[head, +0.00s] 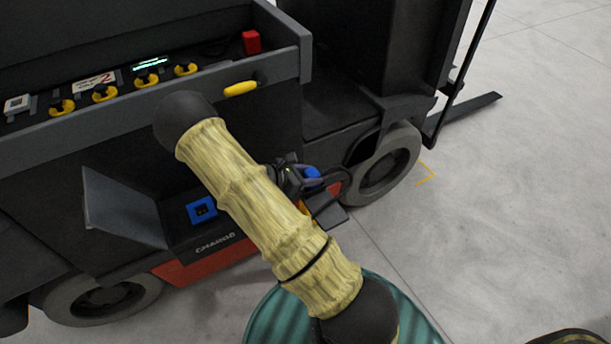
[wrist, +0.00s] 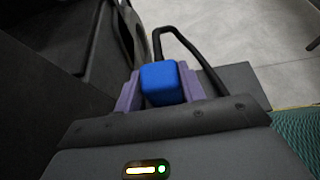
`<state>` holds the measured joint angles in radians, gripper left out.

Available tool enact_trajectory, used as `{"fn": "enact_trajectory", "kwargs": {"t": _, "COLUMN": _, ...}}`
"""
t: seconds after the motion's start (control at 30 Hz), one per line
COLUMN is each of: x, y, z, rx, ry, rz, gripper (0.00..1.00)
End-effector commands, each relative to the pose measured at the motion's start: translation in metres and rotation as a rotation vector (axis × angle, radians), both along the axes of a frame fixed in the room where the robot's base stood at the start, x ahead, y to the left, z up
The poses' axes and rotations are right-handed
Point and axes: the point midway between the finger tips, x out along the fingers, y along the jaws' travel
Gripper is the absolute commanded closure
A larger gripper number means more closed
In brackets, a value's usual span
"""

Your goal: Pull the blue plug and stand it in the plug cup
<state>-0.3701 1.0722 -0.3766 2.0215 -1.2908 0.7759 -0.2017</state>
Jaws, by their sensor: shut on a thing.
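The blue plug (head: 312,173) is between the fingers of my gripper (head: 300,176), beside the dark vehicle. In the wrist view the plug (wrist: 160,82) sits between the two purple fingers of my gripper (wrist: 158,90), which are shut on it. A black cable runs from behind the plug. A blue socket (head: 202,210) on the vehicle's side shows to the left, above the "CHARGE" lettering, and its face is empty. The plug appears apart from it. I cannot make out the plug cup in either view.
The vehicle has an open flap (head: 122,207) left of the socket. Yellow knobs (head: 105,93) and a red button (head: 251,42) are on its upper panel. A wheel (head: 386,164) stands right of my gripper. Open concrete floor (head: 530,170) lies to the right.

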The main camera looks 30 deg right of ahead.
Motion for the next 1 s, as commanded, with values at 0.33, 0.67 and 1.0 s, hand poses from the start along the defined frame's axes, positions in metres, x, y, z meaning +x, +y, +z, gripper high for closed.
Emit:
{"fn": "enact_trajectory", "kwargs": {"t": 0.33, "x": 0.0000, "y": -0.0001, "z": -0.0005, "rx": 0.000, "ry": -0.001, "rz": 0.000, "gripper": 0.51}}
{"fn": "enact_trajectory", "kwargs": {"t": 0.67, "x": -0.0003, "y": -0.0001, "z": -0.0008, "rx": 0.000, "ry": 0.000, "rz": -0.001, "gripper": 0.18}}
{"fn": "enact_trajectory", "kwargs": {"t": 1.0, "x": -0.0003, "y": -0.0001, "z": 0.0009, "rx": 0.000, "ry": 0.000, "rz": -0.001, "gripper": 0.07}}
